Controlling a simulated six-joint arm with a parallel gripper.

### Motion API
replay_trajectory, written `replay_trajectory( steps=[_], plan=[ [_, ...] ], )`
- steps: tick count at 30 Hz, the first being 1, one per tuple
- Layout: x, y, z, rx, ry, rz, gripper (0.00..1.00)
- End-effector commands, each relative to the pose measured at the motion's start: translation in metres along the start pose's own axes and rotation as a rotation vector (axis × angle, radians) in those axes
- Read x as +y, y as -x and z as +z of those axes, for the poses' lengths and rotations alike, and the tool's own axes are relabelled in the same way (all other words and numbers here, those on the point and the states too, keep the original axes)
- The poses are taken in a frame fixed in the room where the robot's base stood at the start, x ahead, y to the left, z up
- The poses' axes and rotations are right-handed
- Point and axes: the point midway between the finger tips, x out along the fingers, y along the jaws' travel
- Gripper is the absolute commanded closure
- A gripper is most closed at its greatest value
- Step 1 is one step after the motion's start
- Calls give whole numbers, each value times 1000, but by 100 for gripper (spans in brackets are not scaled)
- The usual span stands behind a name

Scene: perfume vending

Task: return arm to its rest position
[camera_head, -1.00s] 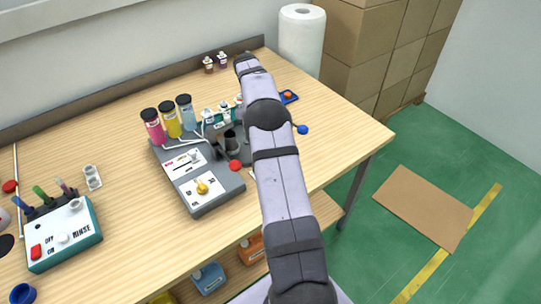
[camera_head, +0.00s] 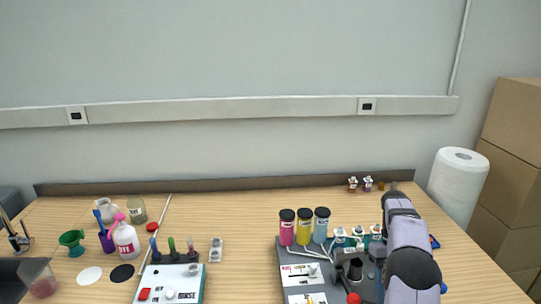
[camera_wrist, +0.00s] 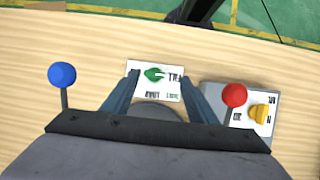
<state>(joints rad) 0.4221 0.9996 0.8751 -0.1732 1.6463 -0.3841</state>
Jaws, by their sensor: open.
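My arm (camera_head: 408,247) reaches over the right part of the table in the head view, beside the perfume machine (camera_head: 290,262). Its gripper end is hard to make out there. In the wrist view my gripper (camera_wrist: 158,88) points down with its two fingers apart and nothing held between them. A white label plate with a green knob (camera_wrist: 154,74) shows between and beyond the fingers. A blue ball lever (camera_wrist: 62,75) stands to the left and a red ball lever (camera_wrist: 234,95) to the right.
Pink (camera_head: 287,230), yellow (camera_head: 304,228) and blue (camera_head: 321,226) bottles stand on the machine, left of my arm. A rinse unit (camera_head: 172,284) and several containers are farther left. A paper towel roll (camera_head: 457,185) stands at the right. Bare wood (camera_head: 240,215) lies between.

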Motion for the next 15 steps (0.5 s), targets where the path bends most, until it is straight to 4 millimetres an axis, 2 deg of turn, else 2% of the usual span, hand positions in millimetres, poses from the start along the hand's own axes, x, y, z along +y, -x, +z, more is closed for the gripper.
replay_trajectory(
  steps=[5, 12, 15],
  plan=[
    [-20, -28, 24, -48, -56, 3, 47],
    [-56, -69, 73, -104, -141, 15, 47],
    [-77, -78, 94, -93, -155, 24, 47]
  ],
)
